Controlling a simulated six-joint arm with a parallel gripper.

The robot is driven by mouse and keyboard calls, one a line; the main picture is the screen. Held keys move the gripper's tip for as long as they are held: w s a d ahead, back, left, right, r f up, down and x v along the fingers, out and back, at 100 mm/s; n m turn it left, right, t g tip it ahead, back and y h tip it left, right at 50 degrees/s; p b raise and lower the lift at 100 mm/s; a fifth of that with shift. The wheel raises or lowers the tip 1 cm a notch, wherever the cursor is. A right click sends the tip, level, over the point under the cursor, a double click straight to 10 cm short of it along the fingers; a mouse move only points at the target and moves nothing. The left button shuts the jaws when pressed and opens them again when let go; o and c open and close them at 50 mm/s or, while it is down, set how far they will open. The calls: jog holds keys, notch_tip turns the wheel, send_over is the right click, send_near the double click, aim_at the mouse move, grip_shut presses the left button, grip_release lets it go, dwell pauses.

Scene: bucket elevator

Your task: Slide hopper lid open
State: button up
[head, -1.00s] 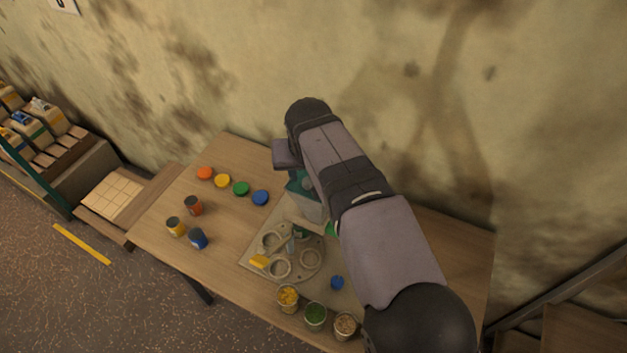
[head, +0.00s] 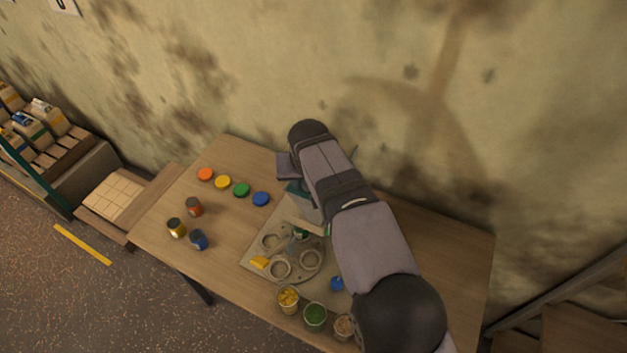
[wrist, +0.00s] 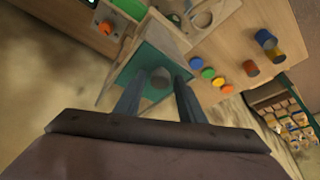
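The hopper's green lid (wrist: 146,62) shows in the wrist view, with a round grey knob (wrist: 160,75) on it. My gripper (wrist: 160,84) is open, with one finger on each side of the knob and gaps that seem to remain. I cannot tell how far the fingertips are above the lid. In the head view a strip of the green lid (head: 296,188) and the pale hopper body (head: 304,208) show beside my arm. My fingers and the knob are hidden there.
A machine base plate with rings (head: 280,268) stands in front of the hopper. Coloured discs, including a green one (head: 241,190), and small cans (head: 176,228) lie to the left on the table. Filled cups (head: 315,316) stand at the front edge. A stained wall is behind.

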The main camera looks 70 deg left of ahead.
jog(key=shift+f, duration=0.1)
jog(key=c, duration=0.5)
jog(key=shift+p, duration=0.3)
jog(key=shift+w+a+n+p, duration=0.2)
jog(key=shift+w+n+p, duration=0.1)
jog(key=shift+p, duration=0.25)
jog(key=w+a+n+p, duration=0.1)
jog(key=p, duration=0.2)
jog(key=shift+w+a+n+g, duration=0.1)
jog(key=shift+a+n+g, duration=0.05)
jog(key=shift+n+g, duration=0.2)
jog(key=shift+w+a+n+g+p, duration=0.35)
jog(key=shift+w+a+n+p, duration=0.2)
jog(key=shift+p, duration=0.35)
jog(key=shift+w, duration=0.1)
jog(key=shift+f+n, duration=0.1)
jog(key=shift+n, duration=0.2)
jog(key=shift+w+f, duration=0.1)
